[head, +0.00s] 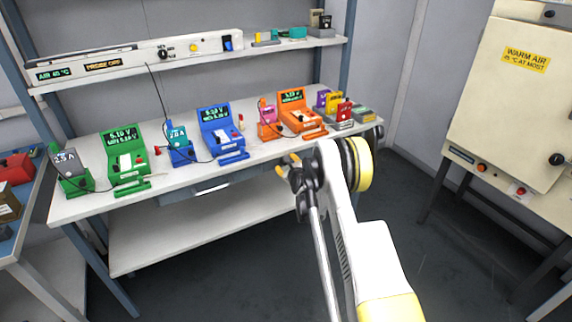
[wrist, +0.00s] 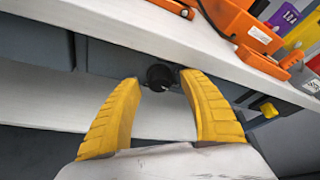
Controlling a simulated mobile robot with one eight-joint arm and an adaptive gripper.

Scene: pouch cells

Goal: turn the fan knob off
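A round black knob (wrist: 160,76) shows in the wrist view, on a dark grey front under the white bench edge. I see no label on it, so I cannot confirm that it is the fan knob. My gripper (wrist: 160,95) is open, with its two yellow fingers apart on either side of the knob in the picture and nothing visible between them. I cannot tell how far the fingertips are from the knob. In the head view my gripper (head: 288,165) is at the bench's front edge, and that knob does not show clearly.
The white bench (head: 215,163) holds several coloured testers, including an orange one (head: 300,118) above my gripper. A yellow part (wrist: 268,109) sits under the bench edge. Another black knob (head: 165,51) is on the upper shelf panel. A warm-air cabinet (head: 515,110) stands right; the floor between is clear.

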